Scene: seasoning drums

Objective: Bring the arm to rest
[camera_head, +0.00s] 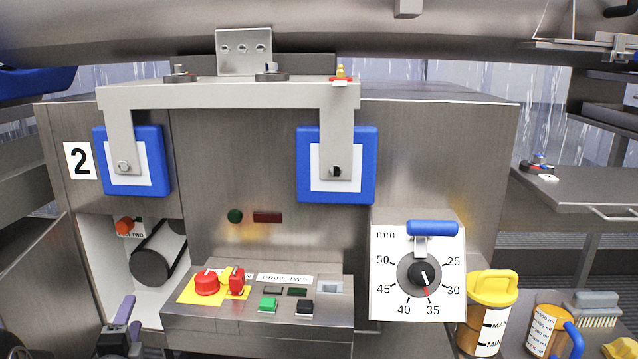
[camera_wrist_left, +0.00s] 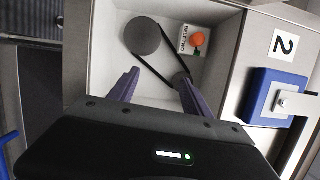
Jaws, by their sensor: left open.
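My left gripper (camera_head: 124,320) shows at the lower left in the head view, below and in front of an open compartment in the steel machine. In the left wrist view my left gripper (camera_wrist_left: 158,92) has its two purple-grey fingers apart, with nothing between them. Beyond the fingers lie the compartment's dark pulleys (camera_wrist_left: 142,36) and black belt (camera_wrist_left: 155,66). The fingers overlap the compartment in that view; I cannot tell how deep they reach. My right gripper is not in view.
The control panel (camera_head: 335,308) with red, green and black buttons juts out right of the compartment. A dial plate (camera_head: 388,300), a yellow-lidded container (camera_head: 468,338) and a brush (camera_head: 597,300) are farther right.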

